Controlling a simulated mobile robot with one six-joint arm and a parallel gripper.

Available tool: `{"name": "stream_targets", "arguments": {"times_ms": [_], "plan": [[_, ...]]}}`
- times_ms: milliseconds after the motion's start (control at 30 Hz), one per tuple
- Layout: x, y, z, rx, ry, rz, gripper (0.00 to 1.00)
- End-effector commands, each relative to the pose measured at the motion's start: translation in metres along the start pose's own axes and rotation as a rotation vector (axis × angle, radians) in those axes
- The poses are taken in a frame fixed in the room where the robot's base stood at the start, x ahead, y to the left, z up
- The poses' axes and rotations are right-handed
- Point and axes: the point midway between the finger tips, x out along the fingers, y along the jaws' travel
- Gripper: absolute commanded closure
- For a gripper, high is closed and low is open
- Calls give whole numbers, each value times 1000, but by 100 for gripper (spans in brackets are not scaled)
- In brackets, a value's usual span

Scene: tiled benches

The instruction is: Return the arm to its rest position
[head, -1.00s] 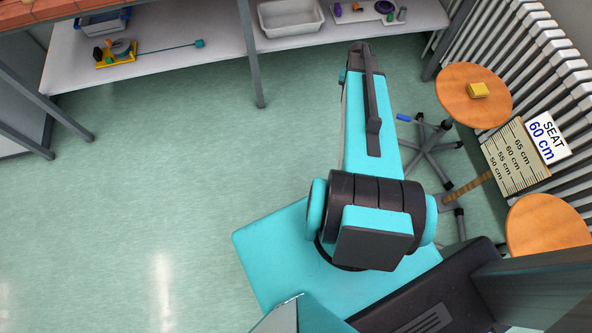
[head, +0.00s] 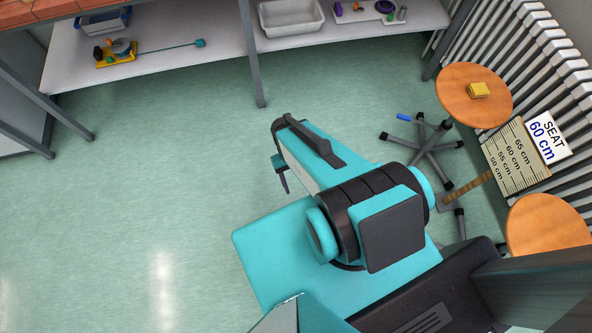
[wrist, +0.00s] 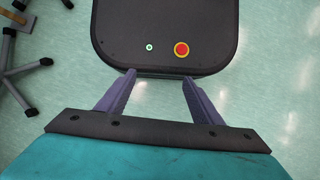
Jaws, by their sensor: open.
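My arm is turquoise and dark grey. In the head view it is folded over my turquoise base and points up and to the left, above the floor. My gripper (wrist: 158,85) shows in the wrist view with its two purple-grey fingers spread apart and nothing between them. Beyond the fingertips is a dark rounded panel of my own body with a red button and a small green light. In the head view only a small purple part of my gripper (head: 284,184) shows beside the arm; the rest is hidden by the arm.
A bench shelf (head: 190,50) runs along the top, with a grey bin (head: 290,30) on it. Another stool (head: 545,228) and a radiator (head: 560,75) stand at the right. The green floor (head: 130,190) at the left is clear.

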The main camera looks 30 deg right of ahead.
Motion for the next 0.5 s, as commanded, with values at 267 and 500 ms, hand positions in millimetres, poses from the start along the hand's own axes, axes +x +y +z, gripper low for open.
{"name": "stream_targets", "arguments": {"times_ms": [267, 500], "plan": [[13, -16, 25, -84, -37, 14, 40], [13, -16, 24, -83, -37, 13, 40]]}}
